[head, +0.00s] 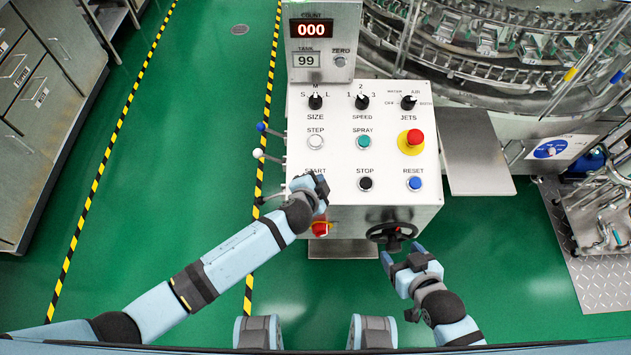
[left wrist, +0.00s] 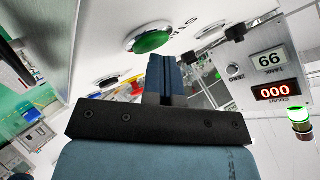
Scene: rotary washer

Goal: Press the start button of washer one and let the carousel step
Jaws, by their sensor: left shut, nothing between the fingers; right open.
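The white control panel (head: 340,150) of the washer stands in the middle of the head view. Its START label (head: 315,171) shows at the lower left, but my left gripper (head: 312,182) covers the button below it. My left gripper is shut and empty. In the left wrist view a green button (left wrist: 150,41) with a silver ring lies close beside the shut fingers (left wrist: 165,78); I cannot tell whether they touch it. My right gripper (head: 402,258) is open and empty just below the black handwheel (head: 393,232). The carousel (head: 480,50) with its metal pockets is at the upper right.
The count display (head: 311,29) reads 000 and the tank display (head: 306,61) reads 99. STOP (head: 365,184), RESET (head: 414,183) and a red emergency button (head: 415,137) are on the panel. Levers (head: 262,154) stick out at its left. A grey side shelf (head: 478,150) adjoins it.

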